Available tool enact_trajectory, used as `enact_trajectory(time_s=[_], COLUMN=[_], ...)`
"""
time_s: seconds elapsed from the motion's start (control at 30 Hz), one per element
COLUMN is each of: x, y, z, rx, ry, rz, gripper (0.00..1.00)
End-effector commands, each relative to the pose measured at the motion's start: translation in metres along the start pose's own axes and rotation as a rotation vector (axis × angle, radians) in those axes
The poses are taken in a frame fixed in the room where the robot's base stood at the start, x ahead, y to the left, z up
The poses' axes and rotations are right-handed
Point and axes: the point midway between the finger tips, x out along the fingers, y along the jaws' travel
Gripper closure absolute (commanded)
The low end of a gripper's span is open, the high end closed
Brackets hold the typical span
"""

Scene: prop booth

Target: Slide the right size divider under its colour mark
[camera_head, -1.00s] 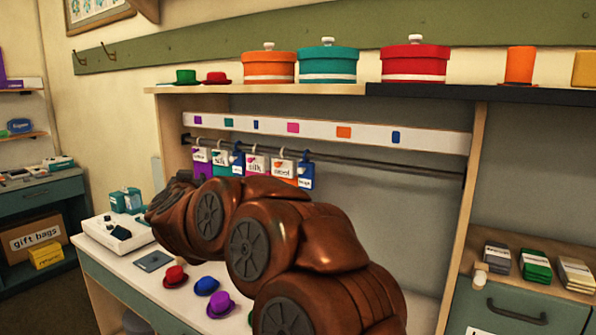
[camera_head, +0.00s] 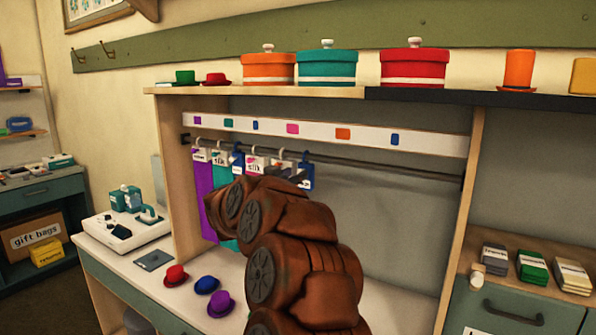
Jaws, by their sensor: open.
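Several size dividers hang bunched on the left of the dark rail (camera_head: 390,171): a purple-marked one (camera_head: 200,155), a teal one (camera_head: 219,158), a blue one (camera_head: 237,161), a pink one (camera_head: 255,164), and another blue one (camera_head: 307,176) at the right end. An orange-marked one is largely hidden by my gripper. The white strip (camera_head: 435,143) above carries purple (camera_head: 198,121), teal (camera_head: 228,123), blue (camera_head: 255,126), magenta (camera_head: 293,129), orange (camera_head: 343,134) and blue (camera_head: 395,139) marks. My gripper (camera_head: 291,171), mostly hidden behind my brown arm, is open by the right-hand dividers.
Purple (camera_head: 203,195) and teal (camera_head: 222,210) cloths hang below the rail at left. The rail right of the dividers is bare. Small hats (camera_head: 207,285) and a white machine (camera_head: 120,230) are on the counter. Round boxes (camera_head: 327,65) stand on the shelf above.

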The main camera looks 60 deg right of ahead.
Motion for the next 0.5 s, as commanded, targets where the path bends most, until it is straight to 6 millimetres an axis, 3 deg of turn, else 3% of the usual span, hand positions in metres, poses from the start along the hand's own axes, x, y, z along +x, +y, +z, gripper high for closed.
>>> enact_trajectory(time_s=[0.2, 0.5], x=[0.020, 0.024], y=[0.000, 0.000], z=[-0.002, -0.001], rx=[0.002, 0.002], ry=[0.001, 0.000], rz=[-0.001, -0.002], gripper=[0.56, 0.56])
